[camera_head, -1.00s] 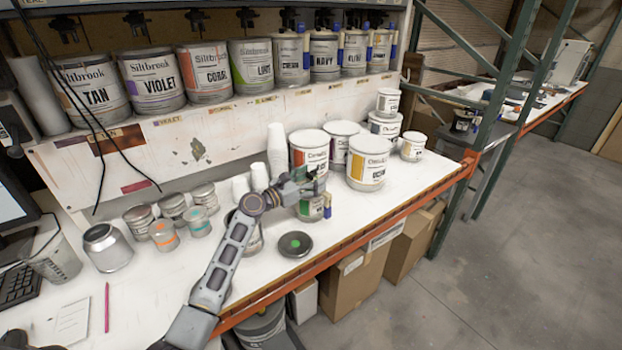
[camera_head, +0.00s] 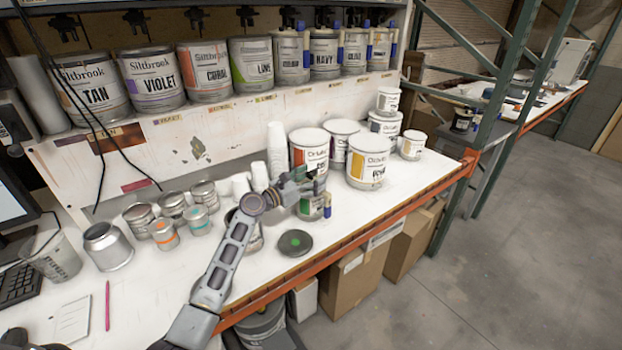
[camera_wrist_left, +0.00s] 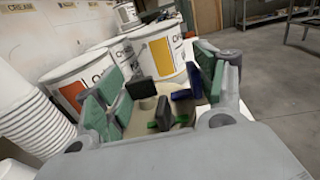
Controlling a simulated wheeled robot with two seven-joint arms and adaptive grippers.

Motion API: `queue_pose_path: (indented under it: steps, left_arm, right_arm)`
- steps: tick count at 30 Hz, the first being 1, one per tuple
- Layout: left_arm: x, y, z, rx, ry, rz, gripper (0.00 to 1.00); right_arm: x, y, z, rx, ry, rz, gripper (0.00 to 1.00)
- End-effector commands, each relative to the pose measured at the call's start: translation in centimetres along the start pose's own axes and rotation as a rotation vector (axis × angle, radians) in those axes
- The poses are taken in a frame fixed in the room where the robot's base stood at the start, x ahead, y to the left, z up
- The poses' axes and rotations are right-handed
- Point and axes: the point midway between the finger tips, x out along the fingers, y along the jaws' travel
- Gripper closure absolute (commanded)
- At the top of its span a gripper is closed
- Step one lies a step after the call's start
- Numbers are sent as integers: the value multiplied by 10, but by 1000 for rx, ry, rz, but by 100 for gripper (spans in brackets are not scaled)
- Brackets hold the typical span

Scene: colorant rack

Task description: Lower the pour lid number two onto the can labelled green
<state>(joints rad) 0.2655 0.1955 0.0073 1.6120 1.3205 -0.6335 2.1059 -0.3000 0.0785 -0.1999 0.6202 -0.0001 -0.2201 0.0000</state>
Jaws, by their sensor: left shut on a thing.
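My left gripper (camera_head: 312,185) is over a small can with a green band (camera_head: 309,209) near the front of the bench. It is shut on the pour lid; the lid is mostly hidden by the fingers. A blue upright piece (camera_head: 327,206) shows at the can's right side. In the left wrist view the gripper (camera_wrist_left: 160,95) has green-padded fingers on both sides of dark, blue and green parts (camera_wrist_left: 181,105) over a pale round surface. I cannot tell whether the lid touches the can. My right gripper is not in view.
A dark round lid with a green dot (camera_head: 295,243) lies in front of the can. Large white-lidded cans (camera_head: 368,168) stand close behind and right. White cups (camera_head: 276,150) and small tins (camera_head: 172,207) are to the left. The bench's orange front edge (camera_head: 350,232) is close.

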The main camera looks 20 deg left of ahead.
Motion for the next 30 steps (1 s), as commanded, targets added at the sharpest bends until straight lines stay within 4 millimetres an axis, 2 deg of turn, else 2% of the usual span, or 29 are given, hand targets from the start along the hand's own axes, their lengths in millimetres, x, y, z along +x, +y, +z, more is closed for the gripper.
queue_pose_path:
  steps: [27,28,30]
  left_arm:
    - [0,0,-9,-3,1,0,55]
    - [0,0,-9,-3,1,0,26]
    - [0,0,-9,-3,2,0,17]
  right_arm:
    - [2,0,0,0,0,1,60]
    - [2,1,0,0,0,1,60]
    - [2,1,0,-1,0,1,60]
